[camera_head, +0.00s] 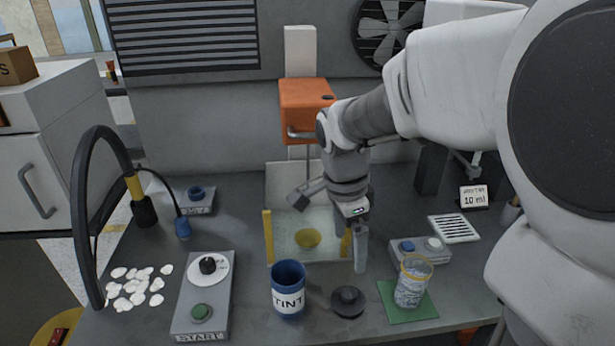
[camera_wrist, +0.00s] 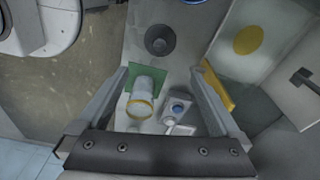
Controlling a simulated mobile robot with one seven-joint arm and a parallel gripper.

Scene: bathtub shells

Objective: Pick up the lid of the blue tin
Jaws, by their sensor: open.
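The blue tin (camera_head: 288,296), labelled TINT, stands upright and open-topped near the table's front edge. A dark round lid (camera_head: 348,302) with a raised knob lies flat on the table just right of the tin. My gripper (camera_head: 360,262) is open and empty, pointing down, above and slightly behind the lid in the head view. In the wrist view the lid (camera_wrist: 160,40) lies beyond the two spread fingertips (camera_wrist: 158,72), apart from them. Only a sliver of the tin's blue rim (camera_wrist: 194,1) shows at the top edge there.
A glass (camera_head: 412,282) stands on a green mat (camera_head: 428,309) right of the lid. A grey button box (camera_head: 434,255) is behind it. A white tray with a yellow spot (camera_head: 308,238) is behind the tin. A START panel (camera_head: 203,296) and white shells (camera_head: 135,285) are left.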

